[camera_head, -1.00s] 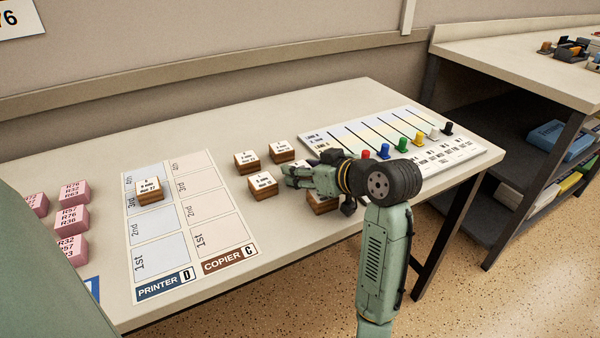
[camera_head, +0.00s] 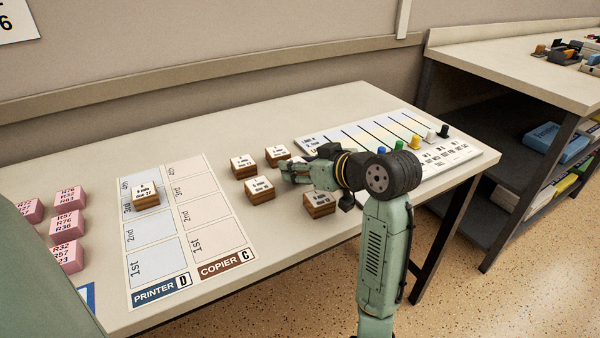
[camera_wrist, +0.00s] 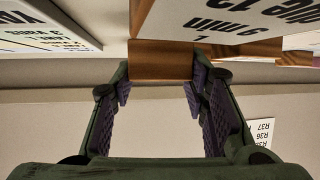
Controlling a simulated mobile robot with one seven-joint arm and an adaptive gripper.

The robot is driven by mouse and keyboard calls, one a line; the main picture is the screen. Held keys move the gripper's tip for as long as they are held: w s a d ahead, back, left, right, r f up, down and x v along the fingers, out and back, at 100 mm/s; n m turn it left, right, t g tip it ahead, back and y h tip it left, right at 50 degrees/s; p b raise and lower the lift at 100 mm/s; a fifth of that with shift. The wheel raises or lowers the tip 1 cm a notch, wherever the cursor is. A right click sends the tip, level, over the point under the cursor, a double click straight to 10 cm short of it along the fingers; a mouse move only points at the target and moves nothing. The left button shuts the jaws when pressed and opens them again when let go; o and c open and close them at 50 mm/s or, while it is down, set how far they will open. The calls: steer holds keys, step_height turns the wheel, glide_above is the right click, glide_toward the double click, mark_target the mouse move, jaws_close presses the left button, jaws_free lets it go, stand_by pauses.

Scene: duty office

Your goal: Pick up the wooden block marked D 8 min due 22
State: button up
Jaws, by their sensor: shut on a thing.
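Several wooden blocks with white printed tops stand on the table, among them a left one (camera_head: 243,167), a back one (camera_head: 278,156), a front one (camera_head: 260,190) and a right one (camera_head: 319,204). Their labels are too small to read in the head view, so I cannot tell which is D. My gripper (camera_head: 288,172) is low among them. In the wrist view my gripper (camera_wrist: 160,92) has its fingertips at both sides of a wooden block face (camera_wrist: 163,60). A nearby white label (camera_wrist: 245,15) reads about 9 min, due 13; whether it belongs to the held block is unclear.
The printer and copier chart (camera_head: 165,250) lies at left with one block (camera_head: 145,195) on its printer column. Pink blocks (camera_head: 66,223) stand at far left. A lane board (camera_head: 350,135) with coloured pegs lies behind my arm. Bare table lies in front of the blocks.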

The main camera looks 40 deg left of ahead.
steer(key=shift+r, duration=0.8)
steer(key=s+d, duration=0.1)
steer(key=s, duration=0.3)
steer(key=s+d+b, duration=0.1)
steer(key=s+d, duration=0.1)
steer(key=s, duration=0.2)
steer(key=s+d+r, duration=0.1)
steer(key=s+d, duration=0.1)
steer(key=s, duration=0.3)
steer(key=shift+d+r, duration=0.1)
steer(key=shift+d, duration=0.15)
steer(key=b, duration=0.3)
steer(key=shift+f, duration=0.25)
steer(key=shift+s+d+b, duration=0.1)
steer(key=shift+s+b, duration=0.05)
steer(key=shift+b, duration=0.35)
steer(key=shift+s+d+r+b, duration=0.2)
steer(key=shift+s+b, duration=0.4)
steer(key=shift+b, duration=0.45)
steer(key=shift+r, duration=0.15)
